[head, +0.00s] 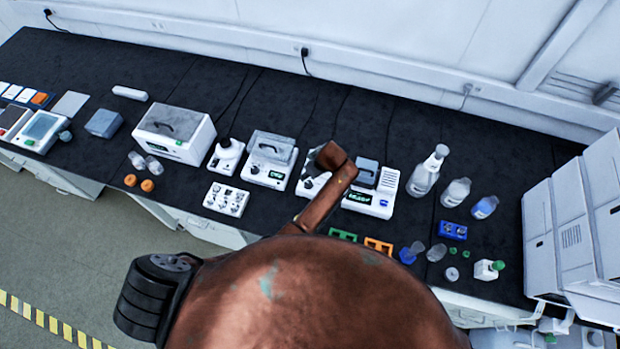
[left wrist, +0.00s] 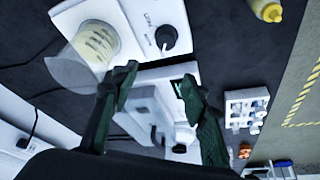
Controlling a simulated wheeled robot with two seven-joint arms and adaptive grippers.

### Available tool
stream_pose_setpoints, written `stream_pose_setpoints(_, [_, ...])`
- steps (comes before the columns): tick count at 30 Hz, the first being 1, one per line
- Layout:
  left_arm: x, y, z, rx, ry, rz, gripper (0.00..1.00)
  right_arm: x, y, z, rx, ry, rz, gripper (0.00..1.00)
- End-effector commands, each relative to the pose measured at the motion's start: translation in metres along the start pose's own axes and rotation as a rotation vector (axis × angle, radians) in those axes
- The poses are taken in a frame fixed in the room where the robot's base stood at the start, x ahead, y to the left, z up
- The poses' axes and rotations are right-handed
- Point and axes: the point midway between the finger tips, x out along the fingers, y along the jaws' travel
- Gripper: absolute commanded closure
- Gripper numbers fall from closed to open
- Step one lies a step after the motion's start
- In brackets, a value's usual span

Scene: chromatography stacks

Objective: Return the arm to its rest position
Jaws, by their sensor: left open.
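My left gripper (left wrist: 158,80) shows in the left wrist view with its two dark green fingers spread apart and nothing between them. It hangs over the bench, with white instruments below and beyond its fingers. In the head view a brown link of my own arm reaches over the bench, and my large brown body part fills the lower middle. I cannot make out the left gripper's fingers there. My right gripper is in neither view.
The dark bench (head: 420,120) bears a lidded white box (head: 175,135), a white instrument (head: 270,160), bottles (head: 425,178) and a blue rack (head: 453,230). White cabinets (head: 575,230) stand at the right. In the left wrist view a labelled clear vessel (left wrist: 92,45) and a white knobbed device (left wrist: 150,20) are close.

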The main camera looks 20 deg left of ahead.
Motion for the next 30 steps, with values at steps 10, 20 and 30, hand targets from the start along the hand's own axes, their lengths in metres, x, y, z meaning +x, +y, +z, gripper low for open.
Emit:
stream_pose_setpoints(10, [-0.014,0.000,-0.006,-0.001,0.001,-0.001,0.58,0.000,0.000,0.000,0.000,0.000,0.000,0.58])
stream_pose_setpoints(20, [-0.014,0.000,-0.006,-0.001,0.001,0.000,0.58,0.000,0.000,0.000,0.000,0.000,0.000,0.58])
stream_pose_setpoints(30, [0.016,-0.071,-0.002,0.110,-0.070,0.027,0.58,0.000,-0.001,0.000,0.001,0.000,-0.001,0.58])
